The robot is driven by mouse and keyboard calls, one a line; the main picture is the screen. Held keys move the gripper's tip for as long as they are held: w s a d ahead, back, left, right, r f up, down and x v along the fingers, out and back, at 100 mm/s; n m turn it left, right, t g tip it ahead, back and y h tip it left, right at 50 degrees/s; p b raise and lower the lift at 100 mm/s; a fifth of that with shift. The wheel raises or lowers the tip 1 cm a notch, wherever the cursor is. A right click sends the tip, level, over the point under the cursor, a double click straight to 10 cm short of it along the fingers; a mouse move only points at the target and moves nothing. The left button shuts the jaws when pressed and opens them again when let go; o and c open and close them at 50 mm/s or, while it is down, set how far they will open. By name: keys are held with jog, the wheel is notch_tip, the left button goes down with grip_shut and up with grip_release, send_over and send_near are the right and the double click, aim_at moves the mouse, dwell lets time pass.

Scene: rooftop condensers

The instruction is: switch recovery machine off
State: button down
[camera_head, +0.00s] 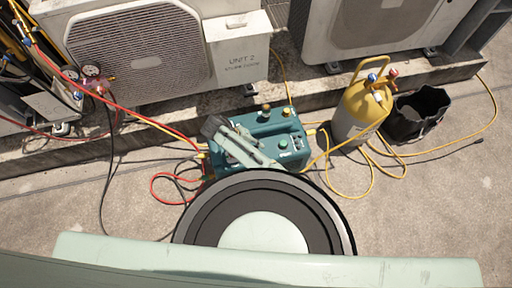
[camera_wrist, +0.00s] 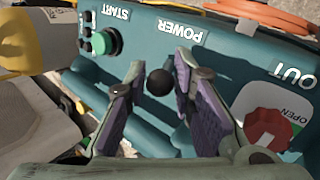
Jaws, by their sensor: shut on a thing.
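The recovery machine is a teal box (camera_head: 292,127) on the rooftop floor in the head view. Its panel (camera_wrist: 150,45) fills the wrist view, with its lettering upside down. The power switch is a black ball-tipped lever (camera_wrist: 159,82) below the word POWER. My gripper (camera_wrist: 160,76) has its two purple-padded fingers on either side of the ball, shut on the lever. In the head view my gripper (camera_head: 214,127) covers the machine's left part and hides the switch. I cannot tell which way the lever is set.
A green START button (camera_wrist: 106,42) and a red-and-white OPEN knob (camera_wrist: 268,128) flank the fingers. A yellow cylinder (camera_head: 357,118) and a black bucket (camera_head: 417,112) stand to the right. Red, yellow and black hoses lie around the machine. Condenser units (camera_head: 140,50) line the back.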

jog(key=c, duration=1.3)
grip_release()
jog(key=shift+c, duration=0.2)
jog(key=v, duration=0.7)
jog(key=shift+r, duration=0.25)
jog(key=shift+s+a, duration=0.1)
jog(key=shift+a, duration=0.05)
